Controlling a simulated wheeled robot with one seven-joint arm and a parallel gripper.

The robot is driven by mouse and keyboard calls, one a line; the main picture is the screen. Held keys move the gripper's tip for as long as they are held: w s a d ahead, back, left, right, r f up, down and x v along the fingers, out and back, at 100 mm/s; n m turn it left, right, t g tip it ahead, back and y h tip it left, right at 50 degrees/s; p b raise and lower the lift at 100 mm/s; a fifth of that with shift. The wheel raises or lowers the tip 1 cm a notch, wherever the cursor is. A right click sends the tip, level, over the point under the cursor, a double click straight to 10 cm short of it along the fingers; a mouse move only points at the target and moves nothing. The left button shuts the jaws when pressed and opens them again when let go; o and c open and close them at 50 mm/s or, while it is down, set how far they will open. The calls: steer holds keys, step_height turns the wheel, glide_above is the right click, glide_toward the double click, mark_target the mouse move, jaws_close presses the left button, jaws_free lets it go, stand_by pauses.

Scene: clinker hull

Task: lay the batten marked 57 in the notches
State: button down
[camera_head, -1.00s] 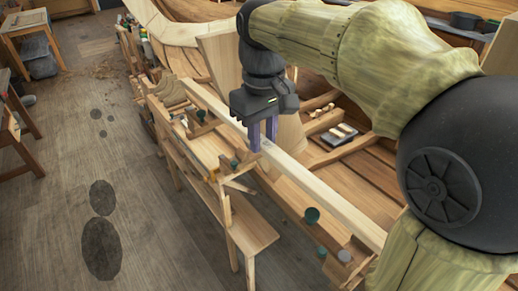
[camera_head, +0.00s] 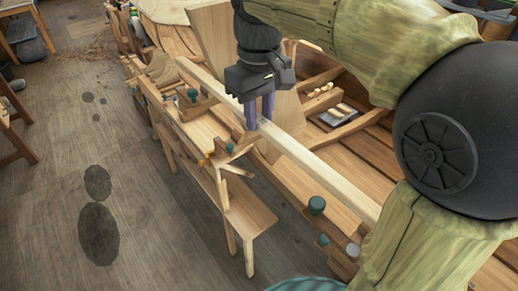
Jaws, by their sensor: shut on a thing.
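My gripper (camera_head: 259,117) points down and is shut on a long pale batten (camera_head: 312,163). It grips the batten between its purple fingers, nearer the far end. The batten runs from the upper left to the lower right, above or along the side of the workbench (camera_head: 212,127). The number on the batten cannot be read. Wooden blocks with green knobs, one at the far end (camera_head: 193,96) and one at the near end (camera_head: 316,205), stand along the bench. I cannot make out any notches, nor whether the batten touches the blocks.
The planked hull (camera_head: 365,150) lies to the right of the batten, with a small tray (camera_head: 338,115) in it. A low plank shelf (camera_head: 245,215) juts out on the left of the bench. The floor (camera_head: 60,150) on the left is mostly clear, with dark round patches.

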mark_target(259, 119)
steer(key=shift+f+b, duration=1.2)
steer(key=shift+f, duration=0.55)
step_height(259, 119, down, 4)
steer(key=b, duration=0.3)
steer(key=shift+r+b, duration=0.1)
steer(key=shift+b, duration=0.25)
steer(key=c, duration=1.2)
jaws_free()
steer(key=shift+o, duration=0.2)
step_height(259, 119, up, 12)
steer(key=p, duration=1.1)
